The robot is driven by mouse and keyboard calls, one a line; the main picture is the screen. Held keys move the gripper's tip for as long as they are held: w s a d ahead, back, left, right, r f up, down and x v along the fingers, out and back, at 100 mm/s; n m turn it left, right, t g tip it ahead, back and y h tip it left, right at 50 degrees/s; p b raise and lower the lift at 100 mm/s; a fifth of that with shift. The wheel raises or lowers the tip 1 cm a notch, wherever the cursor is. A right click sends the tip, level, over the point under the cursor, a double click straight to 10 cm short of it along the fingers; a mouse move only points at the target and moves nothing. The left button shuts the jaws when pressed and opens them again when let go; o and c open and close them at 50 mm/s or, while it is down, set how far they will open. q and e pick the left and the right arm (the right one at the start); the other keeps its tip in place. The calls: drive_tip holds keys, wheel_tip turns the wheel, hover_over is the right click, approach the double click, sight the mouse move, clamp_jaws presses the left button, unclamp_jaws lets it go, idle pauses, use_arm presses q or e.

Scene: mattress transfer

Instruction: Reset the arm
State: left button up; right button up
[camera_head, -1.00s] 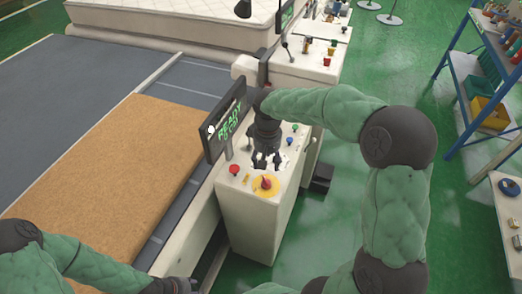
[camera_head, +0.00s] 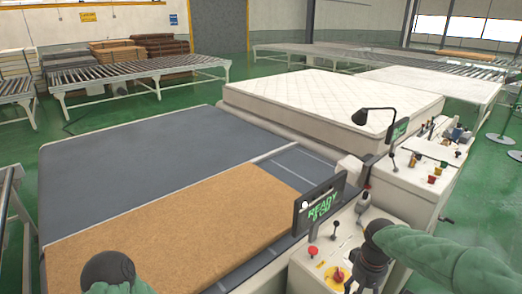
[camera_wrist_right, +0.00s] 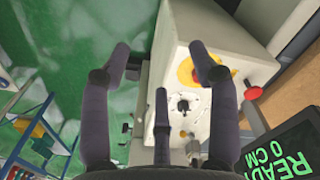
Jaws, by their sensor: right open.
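My right arm reaches in from the right in the head view. Its dark gripper (camera_head: 367,283) hangs over the white control console, cut off by the bottom edge. In the right wrist view the gripper (camera_wrist_right: 160,55) has its fingers spread, with nothing between them, above the console (camera_wrist_right: 205,40). The console has a red knob on a yellow disc (camera_head: 337,275), a red button (camera_head: 313,251) and a black screen (camera_head: 320,205) with green text, "READY 0 CM" in the wrist view. Of my left arm only a dark joint and green sleeve show at the bottom left; its gripper is out of view.
A brown pad (camera_head: 180,232) lies on the grey conveyor bed (camera_head: 120,160) beside the console. A white quilted mattress (camera_head: 320,100) lies behind. A second console (camera_head: 435,155) with a lamp stands at right. Roller tables (camera_head: 140,72) stand at the back.

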drive_tip(key=s+a+f+y+b, duration=0.15)
drive_tip(key=a+f, duration=0.35)
drive_tip(key=f, duration=0.5)
drive_tip(key=s+a+f+y, duration=0.1)
drive_tip(key=s+a+f, duration=0.1)
drive_tip(key=a+f, duration=0.6)
use_arm(q)
wheel_tip(320, 180, down, 4)
drive_tip(key=shift+s+r+b, duration=0.1)
drive_tip(key=shift+r+b, duration=0.1)
drive_tip(key=shift+b, duration=0.85)
use_arm(e)
drive_tip(key=s+a+f, duration=0.2)
drive_tip(key=s+f, duration=0.5)
drive_tip(key=f, duration=0.1)
drive_tip(key=s+a+f+m+y, duration=0.1)
drive_tip(key=s+a+f, duration=0.2)
drive_tip(key=s+f, duration=0.3)
wheel_tip(320, 180, down, 3)
drive_tip(key=shift+s+r, duration=0.2)
drive_tip(key=shift+s, duration=0.2)
drive_tip(key=shift+w+y, duration=0.1)
drive_tip(key=shift+y, duration=0.15)
drive_tip(key=shift+c, duration=0.5)
